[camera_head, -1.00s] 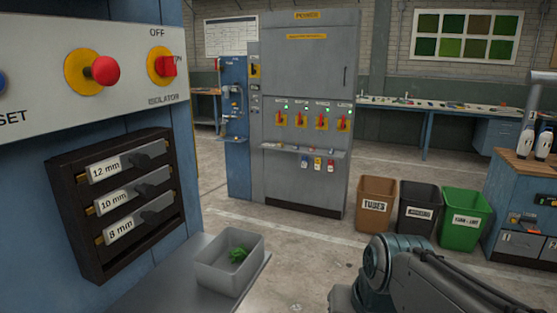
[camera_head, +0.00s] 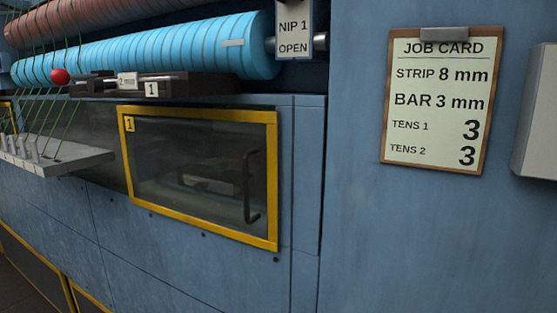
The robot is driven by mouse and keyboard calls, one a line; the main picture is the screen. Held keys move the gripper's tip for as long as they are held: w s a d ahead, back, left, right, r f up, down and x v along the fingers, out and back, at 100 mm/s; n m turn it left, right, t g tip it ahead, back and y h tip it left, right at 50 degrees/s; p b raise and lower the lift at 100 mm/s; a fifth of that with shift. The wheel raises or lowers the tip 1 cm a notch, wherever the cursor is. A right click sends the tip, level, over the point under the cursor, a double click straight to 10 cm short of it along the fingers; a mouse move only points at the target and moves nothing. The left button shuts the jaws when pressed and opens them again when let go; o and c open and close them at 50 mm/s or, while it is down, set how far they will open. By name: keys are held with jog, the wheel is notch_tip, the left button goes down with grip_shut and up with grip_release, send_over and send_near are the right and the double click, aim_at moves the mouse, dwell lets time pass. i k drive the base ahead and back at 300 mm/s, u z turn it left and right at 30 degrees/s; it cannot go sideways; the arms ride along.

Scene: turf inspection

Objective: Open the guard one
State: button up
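Guard one (camera_head: 128,170) is a clear panel in a yellow frame, marked "1" at its upper left corner, low on the blue machine front. It looks shut. A dark upright handle (camera_head: 251,187) is on its right side. Some dark mechanism shows dimly behind the panel. My gripper is not in view.
Above the guard are a blue ribbed roller (camera_head: 150,52), a "NIP 1 OPEN" sign (camera_head: 293,28) and a dark bar unit (camera_head: 150,85) with a "1" tag. A grey ledge with pegs (camera_head: 60,158) juts out at left. A job card (camera_head: 440,101) hangs at right.

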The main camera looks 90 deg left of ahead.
aim_at(269, 117)
jog(key=u, duration=4.25)
jog(key=i, duration=0.3)
jog(key=z, duration=0.4)
